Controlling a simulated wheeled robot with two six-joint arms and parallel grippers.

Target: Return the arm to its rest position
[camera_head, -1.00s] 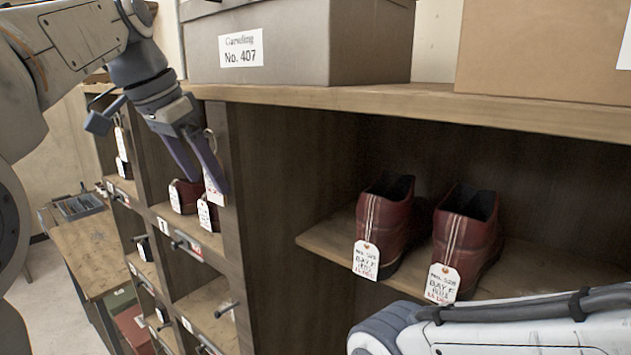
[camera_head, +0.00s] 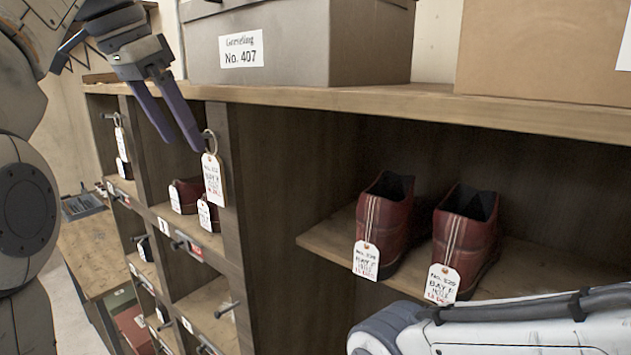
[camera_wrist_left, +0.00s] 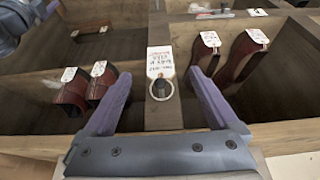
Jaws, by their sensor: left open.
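My left gripper (camera_head: 180,143) is at the upper left of the head view, its two purple fingers spread apart and empty. A white paper tag (camera_head: 213,180) hangs from a metal ring on the front edge of a shelf divider, just right of the fingertips. In the left wrist view this tag (camera_wrist_left: 160,62) and its ring sit between the two open fingers (camera_wrist_left: 160,85), which touch nothing visibly. Part of my right arm shows at the lower right of the head view; its gripper is not in view.
The wooden shelf (camera_head: 330,98) carries a grey box (camera_head: 300,50) and a brown box (camera_head: 540,60) on top. Tagged dark red shoes (camera_head: 385,225) stand in the right compartment, others (camera_head: 186,195) in a left cubby. A workbench (camera_head: 85,245) is at the far left.

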